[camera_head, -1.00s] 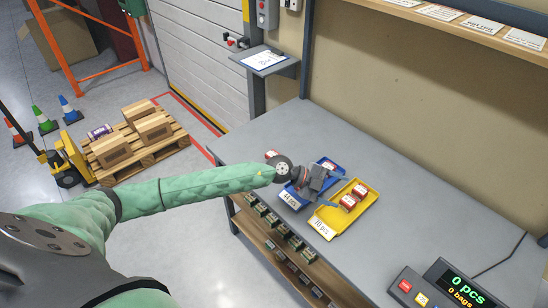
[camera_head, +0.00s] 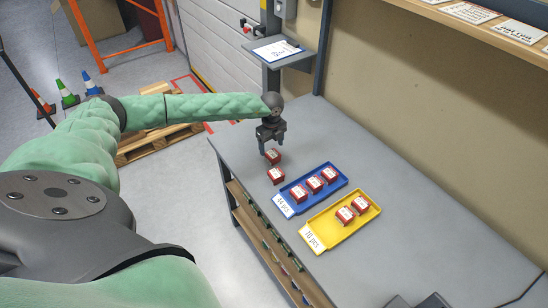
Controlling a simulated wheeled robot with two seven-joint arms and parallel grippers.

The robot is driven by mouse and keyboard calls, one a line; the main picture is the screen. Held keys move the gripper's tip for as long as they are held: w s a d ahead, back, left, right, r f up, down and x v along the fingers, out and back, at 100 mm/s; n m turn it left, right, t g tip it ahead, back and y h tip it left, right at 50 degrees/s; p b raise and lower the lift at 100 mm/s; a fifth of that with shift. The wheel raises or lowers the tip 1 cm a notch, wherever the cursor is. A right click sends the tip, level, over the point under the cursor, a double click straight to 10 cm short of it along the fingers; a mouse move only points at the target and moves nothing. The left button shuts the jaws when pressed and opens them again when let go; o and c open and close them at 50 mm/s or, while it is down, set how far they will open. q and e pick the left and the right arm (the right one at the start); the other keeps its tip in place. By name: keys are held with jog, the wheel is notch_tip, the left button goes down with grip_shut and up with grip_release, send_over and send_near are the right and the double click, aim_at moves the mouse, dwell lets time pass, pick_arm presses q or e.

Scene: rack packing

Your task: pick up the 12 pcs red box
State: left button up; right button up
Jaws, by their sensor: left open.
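Two loose red boxes stand on the grey table left of the trays: a farther red box (camera_head: 274,157) and a nearer red box (camera_head: 275,175). Their labels are too small to read, so I cannot tell which is the 12 pcs one. My left gripper (camera_head: 273,149) points down, open and empty, with its fingers just above or beside the farther loose box; I cannot tell whether they touch it. More red boxes sit in the blue tray (camera_head: 288,191) and in the yellow tray (camera_head: 333,237).
The trays carry white count cards at their left ends. The table (camera_head: 430,225) is bare to the right of the trays. A small shelf with a paper (camera_head: 276,51) juts out behind my left gripper.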

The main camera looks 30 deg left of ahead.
aim_at(273, 153)
pick_arm(q)
notch_tip(273, 153, down, 5)
jog(key=shift+w+d+f+b, duration=0.15)
jog(key=shift+b, duration=0.65)
jog(key=shift+f, duration=0.25)
pick_arm(e)
jog(key=w, duration=0.4)
jog(key=shift+w+a+r, duration=0.35)
jog(key=shift+w+a, duration=0.05)
pick_arm(q)
jog(key=c, duration=1.1)
pick_arm(e)
jog(key=shift+d, duration=0.1)
